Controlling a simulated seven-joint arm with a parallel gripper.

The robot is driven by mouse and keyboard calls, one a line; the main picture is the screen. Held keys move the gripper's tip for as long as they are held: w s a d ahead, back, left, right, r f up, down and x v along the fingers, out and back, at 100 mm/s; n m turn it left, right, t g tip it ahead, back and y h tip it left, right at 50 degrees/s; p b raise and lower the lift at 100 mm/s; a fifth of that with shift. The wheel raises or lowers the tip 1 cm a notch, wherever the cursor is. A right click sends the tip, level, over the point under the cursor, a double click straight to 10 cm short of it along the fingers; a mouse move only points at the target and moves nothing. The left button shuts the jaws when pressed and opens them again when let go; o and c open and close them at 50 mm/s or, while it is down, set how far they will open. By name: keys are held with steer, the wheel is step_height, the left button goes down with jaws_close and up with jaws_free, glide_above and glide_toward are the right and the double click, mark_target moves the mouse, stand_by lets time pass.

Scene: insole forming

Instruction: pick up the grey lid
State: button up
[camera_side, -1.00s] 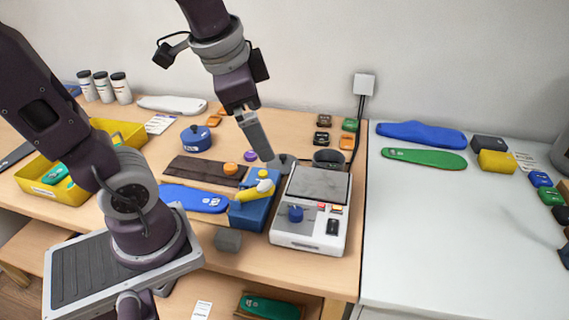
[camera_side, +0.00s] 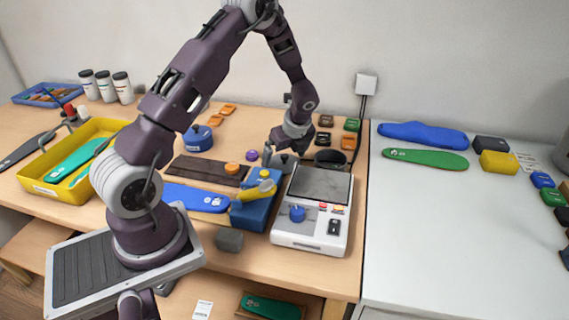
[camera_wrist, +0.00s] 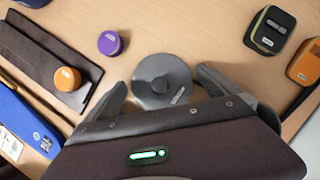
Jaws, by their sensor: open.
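The grey lid (camera_wrist: 160,68) is a round disc with a raised knob and a small label, lying on the wooden table in the wrist view. In the side view the lid (camera_side: 283,163) is partly hidden under my gripper, behind the blue block with the yellow handle. My gripper (camera_wrist: 161,83) points down above it, with its fingers apart, one to the left and one to the right of the lid. I cannot tell how high the fingertips are above the table. In the side view my gripper (camera_side: 287,150) hangs over the lid, its fingers partly unclear.
A dark grey pot (camera_side: 330,159) stands just right of the lid. The white heating device (camera_side: 313,231) and the blue block (camera_side: 253,212) are in front.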

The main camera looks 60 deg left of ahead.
mark_target(286, 155)
steer(key=shift+f, duration=0.1)
steer(key=c, duration=1.1)
steer(key=r, duration=0.9)
steer(key=shift+w+r, duration=0.25)
steer(key=shift+r, duration=0.05)
steer(key=shift+c, duration=0.2)
steer(key=w+d+r, duration=0.2)
steer(key=w+d, duration=0.6)
steer(key=w, duration=0.1)
steer(key=shift+m, duration=0.3)
steer(key=shift+w+d+f, duration=0.15)
steer(key=shift+f, duration=1.5)
steer(key=shift+w+d+f, duration=0.1)
steer(key=shift+f, duration=1.55)
